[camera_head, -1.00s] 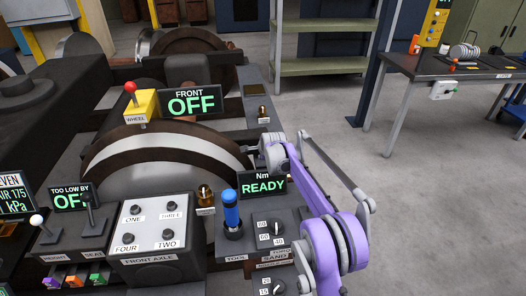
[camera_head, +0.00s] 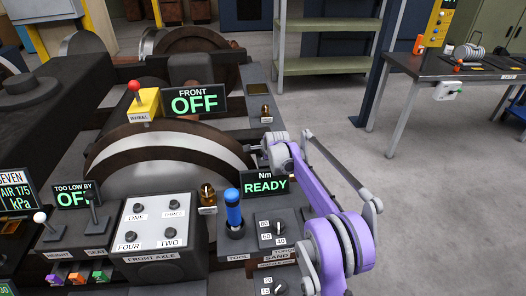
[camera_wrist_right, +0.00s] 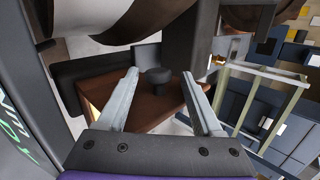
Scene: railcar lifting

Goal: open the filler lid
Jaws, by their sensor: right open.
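In the right wrist view, a brown box-like top (camera_wrist_right: 150,100) with a round dark knob (camera_wrist_right: 158,76) lies beyond my right gripper (camera_wrist_right: 160,80). I take it for the filler lid; no label on it shows, and it looks closed. My right gripper is open and empty. Its two pale fingers stand either side of the knob in the picture; I cannot tell how far off the knob is. My left gripper is not in view.
A console with a blue-handled tool (camera_head: 233,212) and a SAND label stands beside my right arm. A large wheel (camera_head: 150,165), the FRONT OFF sign (camera_head: 194,101) and a four-button box (camera_head: 153,228) are left of it. Grey floor (camera_head: 420,200) is free at right.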

